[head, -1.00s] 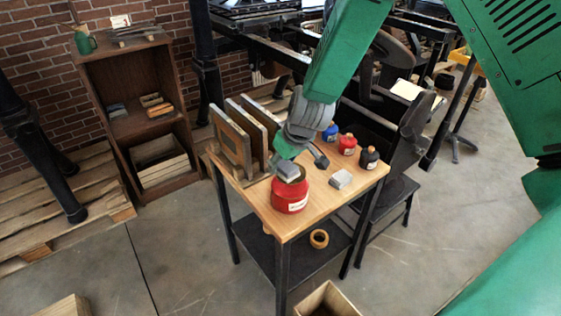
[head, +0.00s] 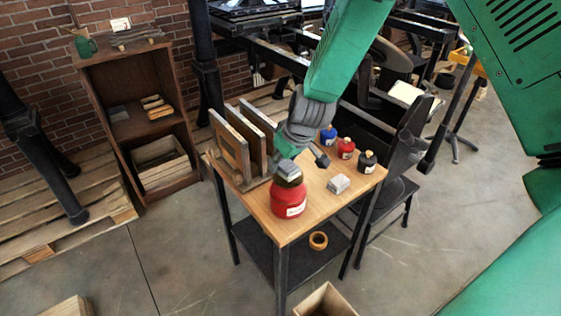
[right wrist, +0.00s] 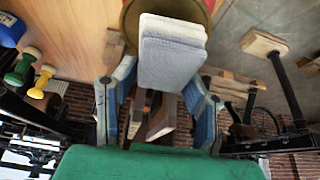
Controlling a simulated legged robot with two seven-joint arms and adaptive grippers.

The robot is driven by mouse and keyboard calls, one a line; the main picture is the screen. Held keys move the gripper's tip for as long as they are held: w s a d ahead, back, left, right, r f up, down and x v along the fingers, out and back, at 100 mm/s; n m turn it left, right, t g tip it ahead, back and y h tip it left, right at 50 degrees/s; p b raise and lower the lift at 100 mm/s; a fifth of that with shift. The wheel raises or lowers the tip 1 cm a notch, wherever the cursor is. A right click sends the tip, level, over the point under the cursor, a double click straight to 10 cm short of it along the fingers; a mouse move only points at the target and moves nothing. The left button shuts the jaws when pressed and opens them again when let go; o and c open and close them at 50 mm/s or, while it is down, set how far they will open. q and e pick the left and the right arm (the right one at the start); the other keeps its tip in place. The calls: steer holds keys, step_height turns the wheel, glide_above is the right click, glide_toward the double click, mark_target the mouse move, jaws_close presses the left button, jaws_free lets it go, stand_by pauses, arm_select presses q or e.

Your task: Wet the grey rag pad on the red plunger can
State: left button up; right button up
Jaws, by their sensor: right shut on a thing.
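The red plunger can (head: 288,203) stands on the near part of the wooden table, with a dark brassy top (head: 289,182). My right gripper (head: 290,163) comes down from above and is shut on a grey pad (head: 288,170) right at the can's top. In the right wrist view the folded pad (right wrist: 172,55) sits between the two fingers (right wrist: 160,100), in front of the can's brassy dish (right wrist: 130,20). Whether the pad touches the dish I cannot tell. My left gripper is out of view.
Another light grey block (head: 339,183) lies right of the can. Blue (head: 328,136), red (head: 346,148) and black (head: 367,160) small bottles stand behind it. Upright wooden frames (head: 240,140) stand at the left of the table. A tape roll (head: 318,240) lies on the lower shelf.

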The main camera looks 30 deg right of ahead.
mark_target(284, 160)
steer(key=shift+d+r+p, duration=0.2)
steer(key=shift+r+p, duration=0.3)
steer(key=shift+r, duration=0.1)
steer(key=shift+d+r+p, duration=0.15)
steer(key=shift+r+p, duration=0.3)
steer(key=shift+r, duration=0.15)
steer(key=shift+a+r+p, duration=0.15)
steer(key=shift+r+p, duration=0.45)
steer(key=shift+r, duration=0.05)
steer(key=shift+a+r+p, duration=0.2)
steer(key=shift+r+p, duration=0.2)
steer(key=shift+r, duration=0.1)
steer(key=shift+d+f, duration=0.1)
steer(key=shift+d, duration=0.15)
steer(key=shift+s+a, duration=0.1)
